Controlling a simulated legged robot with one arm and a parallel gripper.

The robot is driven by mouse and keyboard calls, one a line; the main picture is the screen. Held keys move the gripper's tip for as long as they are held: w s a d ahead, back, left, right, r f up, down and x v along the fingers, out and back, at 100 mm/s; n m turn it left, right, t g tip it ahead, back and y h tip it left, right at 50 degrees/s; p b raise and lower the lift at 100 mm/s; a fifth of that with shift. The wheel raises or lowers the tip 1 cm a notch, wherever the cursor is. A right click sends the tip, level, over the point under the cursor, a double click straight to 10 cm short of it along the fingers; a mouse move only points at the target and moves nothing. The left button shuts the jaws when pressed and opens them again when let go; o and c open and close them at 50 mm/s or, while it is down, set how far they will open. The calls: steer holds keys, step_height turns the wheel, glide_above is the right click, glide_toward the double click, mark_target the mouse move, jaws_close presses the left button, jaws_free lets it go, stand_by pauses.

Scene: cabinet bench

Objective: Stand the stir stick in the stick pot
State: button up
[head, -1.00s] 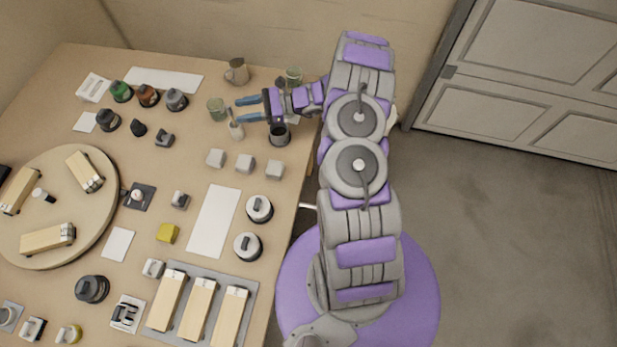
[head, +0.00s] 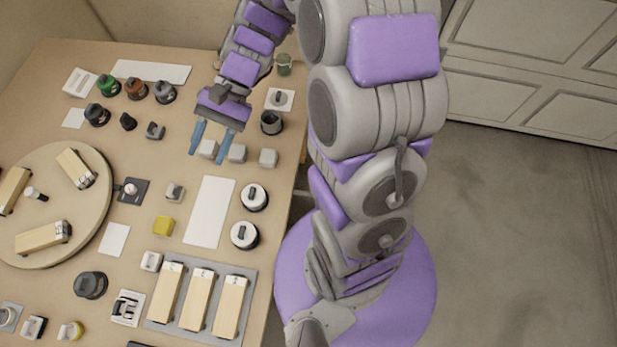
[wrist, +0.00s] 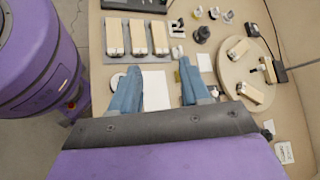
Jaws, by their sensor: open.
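My gripper (head: 210,152) is open, its blue fingers pointing down over the row of pale blocks (head: 237,153). In the wrist view my gripper (wrist: 159,68) has nothing between its fingers; the white sheet (wrist: 155,92) shows beyond them. I cannot make out the stir stick in either current view. A pale pot with a thin upright piece, seen earlier, is now hidden behind my arm in the head view. I cannot tell whether that is the stick pot. A dark open pot (head: 271,122) stands right of my gripper.
Two round lidded items (head: 254,197) stand near the right edge. A grey tray with wooden blocks (head: 251,285) lies in front. A round board (head: 93,225) is at left. The white sheet (head: 209,211) is bare.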

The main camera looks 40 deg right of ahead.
steer(key=s+d+r+n+t+h, duration=0.1)
steer(key=s+d+n+h, duration=0.2)
steer(key=s, duration=0.6)
steer(key=s+d+r+n+t+h, duration=0.1)
steer(key=s+d+r+n+h, duration=0.1)
steer(key=s+d+n+h, duration=0.2)
steer(key=s+d+h, duration=0.3)
steer(key=s, duration=0.3)
steer(key=shift+d+r, duration=0.25)
steer(key=shift+r, duration=0.05)
